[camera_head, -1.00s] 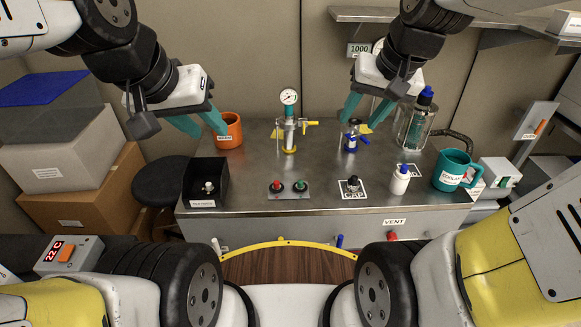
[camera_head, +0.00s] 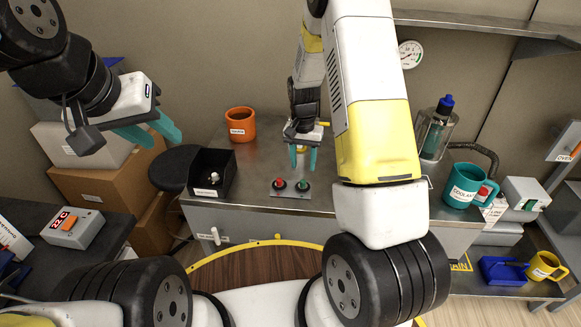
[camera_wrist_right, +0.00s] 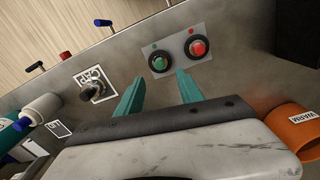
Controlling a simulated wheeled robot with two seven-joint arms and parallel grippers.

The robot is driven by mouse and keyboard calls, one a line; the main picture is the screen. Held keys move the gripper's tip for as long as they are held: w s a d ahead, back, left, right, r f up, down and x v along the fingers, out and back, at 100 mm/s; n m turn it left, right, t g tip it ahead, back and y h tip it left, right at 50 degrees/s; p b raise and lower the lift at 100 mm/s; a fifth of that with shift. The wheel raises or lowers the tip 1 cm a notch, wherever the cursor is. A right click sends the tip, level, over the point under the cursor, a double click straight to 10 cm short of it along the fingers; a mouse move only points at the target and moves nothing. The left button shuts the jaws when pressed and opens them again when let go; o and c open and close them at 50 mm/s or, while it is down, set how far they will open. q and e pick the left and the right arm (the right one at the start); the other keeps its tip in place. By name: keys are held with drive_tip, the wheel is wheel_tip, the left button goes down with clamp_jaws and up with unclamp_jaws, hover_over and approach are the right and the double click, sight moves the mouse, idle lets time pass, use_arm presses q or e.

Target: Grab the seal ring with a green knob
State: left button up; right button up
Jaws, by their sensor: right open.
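The green knob (camera_head: 303,186) sits in a dark ring on a small light plate (camera_head: 291,194) on the steel counter. A red knob (camera_head: 279,184) in a similar ring is at its left. In the right wrist view the green knob (camera_wrist_right: 159,62) lies just beyond my fingertips, roughly between their lines, with the red knob (camera_wrist_right: 197,47) to its right. My right gripper (camera_head: 303,166) is open and empty, pointing down over the plate; its fingers also show in the wrist view (camera_wrist_right: 160,88). My left gripper (camera_head: 163,142) is open and empty, left of the counter.
A black tray (camera_head: 228,181) stands left of the plate, an orange mug (camera_head: 241,124) behind. A teal mug (camera_head: 466,187) is at the right. My right arm hides the middle of the counter. The wrist view shows a black knob (camera_wrist_right: 93,92) on a CAP label.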

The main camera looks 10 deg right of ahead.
sight(303, 181)
wheel_tip(303, 181, down, 7)
drive_tip(key=shift+s+f, duration=0.1)
drive_tip(key=shift+s, duration=0.05)
clamp_jaws()
